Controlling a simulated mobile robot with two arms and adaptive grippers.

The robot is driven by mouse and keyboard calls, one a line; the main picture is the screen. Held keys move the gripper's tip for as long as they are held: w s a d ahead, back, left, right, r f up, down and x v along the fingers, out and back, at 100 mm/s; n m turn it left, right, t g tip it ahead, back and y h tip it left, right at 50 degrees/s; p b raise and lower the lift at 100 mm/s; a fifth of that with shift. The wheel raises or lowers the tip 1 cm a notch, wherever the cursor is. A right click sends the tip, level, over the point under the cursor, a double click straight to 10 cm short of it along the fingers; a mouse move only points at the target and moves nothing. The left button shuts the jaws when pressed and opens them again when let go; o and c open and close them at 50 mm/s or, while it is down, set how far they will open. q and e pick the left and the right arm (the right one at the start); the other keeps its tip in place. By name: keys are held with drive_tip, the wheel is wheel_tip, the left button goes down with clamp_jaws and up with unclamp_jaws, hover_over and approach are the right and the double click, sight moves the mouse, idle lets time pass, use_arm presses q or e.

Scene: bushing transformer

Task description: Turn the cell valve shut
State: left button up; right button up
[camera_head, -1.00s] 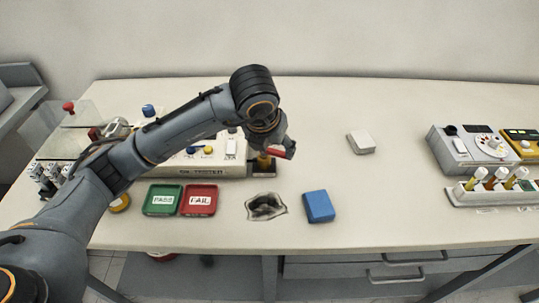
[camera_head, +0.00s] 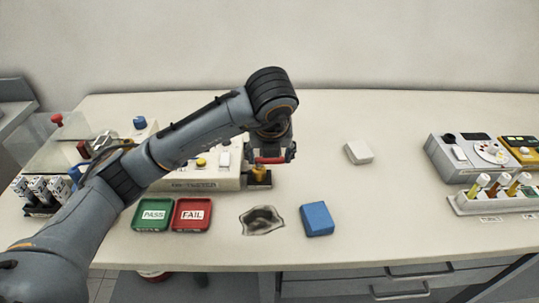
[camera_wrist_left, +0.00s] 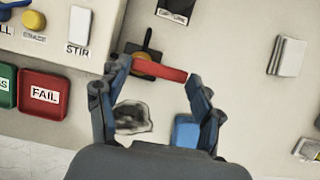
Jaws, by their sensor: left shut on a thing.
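The cell valve's red handle (camera_head: 270,160) lies level across the picture, above a small brass-coloured valve body (camera_head: 259,173) at the right end of the oil tester (camera_head: 205,181). My left gripper (camera_head: 272,155) reaches down over it. In the left wrist view the red handle (camera_wrist_left: 160,68) spans between the two fingers of my left gripper (camera_wrist_left: 160,75), which are shut on its ends. The brass part (camera_wrist_left: 146,56) shows partly behind the handle. The wrist hides part of the valve in the head view. My right gripper is not in view.
Green PASS (camera_head: 153,228) and red FAIL (camera_head: 192,228) trays, a crumpled grey cloth (camera_head: 262,220) and a blue block (camera_head: 317,219) lie in front. A white block (camera_head: 358,152) lies right. A vial rack (camera_head: 490,202) stands far right. The middle back is clear.

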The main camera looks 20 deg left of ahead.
use_arm(q)
drive_tip(key=o, duration=1.2)
drive_tip(key=shift+c, duration=0.2)
drive_tip(key=shift+r, duration=0.1)
drive_tip(key=v, duration=1.1)
drive_tip(key=shift+s+r, duration=0.25)
drive_tip(key=shift+r, duration=0.1)
drive_tip(key=shift+d, duration=0.1)
